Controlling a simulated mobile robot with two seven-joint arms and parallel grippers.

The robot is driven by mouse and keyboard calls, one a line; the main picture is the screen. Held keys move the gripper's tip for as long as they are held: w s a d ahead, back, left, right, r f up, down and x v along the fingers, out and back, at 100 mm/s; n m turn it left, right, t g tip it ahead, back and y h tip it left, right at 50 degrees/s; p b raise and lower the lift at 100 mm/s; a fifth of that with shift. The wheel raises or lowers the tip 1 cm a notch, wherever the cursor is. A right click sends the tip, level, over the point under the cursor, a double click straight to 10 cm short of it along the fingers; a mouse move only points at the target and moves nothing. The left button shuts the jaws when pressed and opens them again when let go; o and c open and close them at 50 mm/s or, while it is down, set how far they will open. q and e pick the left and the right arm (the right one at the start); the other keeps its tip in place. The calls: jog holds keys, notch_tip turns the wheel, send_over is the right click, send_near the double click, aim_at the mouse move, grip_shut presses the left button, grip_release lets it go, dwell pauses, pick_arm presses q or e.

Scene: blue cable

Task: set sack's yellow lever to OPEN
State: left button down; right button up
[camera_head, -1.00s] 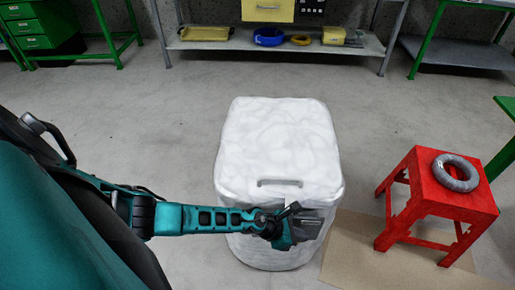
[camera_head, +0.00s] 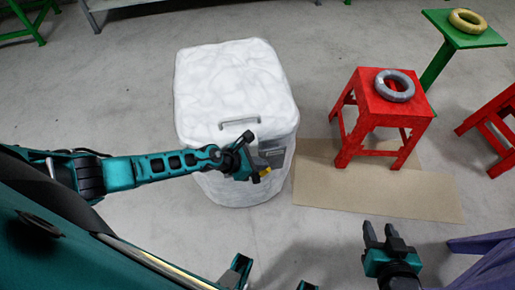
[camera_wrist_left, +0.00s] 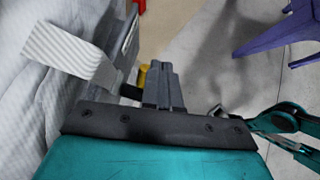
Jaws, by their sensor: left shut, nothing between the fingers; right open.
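The sack (camera_head: 235,85) is a white, bulky, box-shaped bag with a grey handle on its upper front edge. A grey panel (camera_head: 272,152) is on its front, partly hidden by my left gripper. The yellow lever (camera_head: 265,172) shows as a small yellow bit beside the left gripper's tip; its setting cannot be read. My left gripper (camera_head: 252,172) is shut and empty, close in front of the panel. In the left wrist view the lever (camera_wrist_left: 143,76) is just left of the shut fingers (camera_wrist_left: 163,85); I cannot tell whether they touch. My right gripper (camera_head: 381,234) is open and empty, well right of the sack.
A red stool (camera_head: 368,115) with a grey ring (camera_head: 394,85) stands right of the sack on a tan mat (camera_head: 400,195). A green stand (camera_head: 465,36) holds a tan ring. A purple object (camera_head: 490,262) is at the lower right. Floor before the sack is clear.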

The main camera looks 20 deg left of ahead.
pick_arm(q)
notch_tip(320, 180, up, 8)
jog(key=p, duration=0.4)
jog(key=shift+s+d+f, duration=0.15)
jog(key=shift+d, duration=0.2)
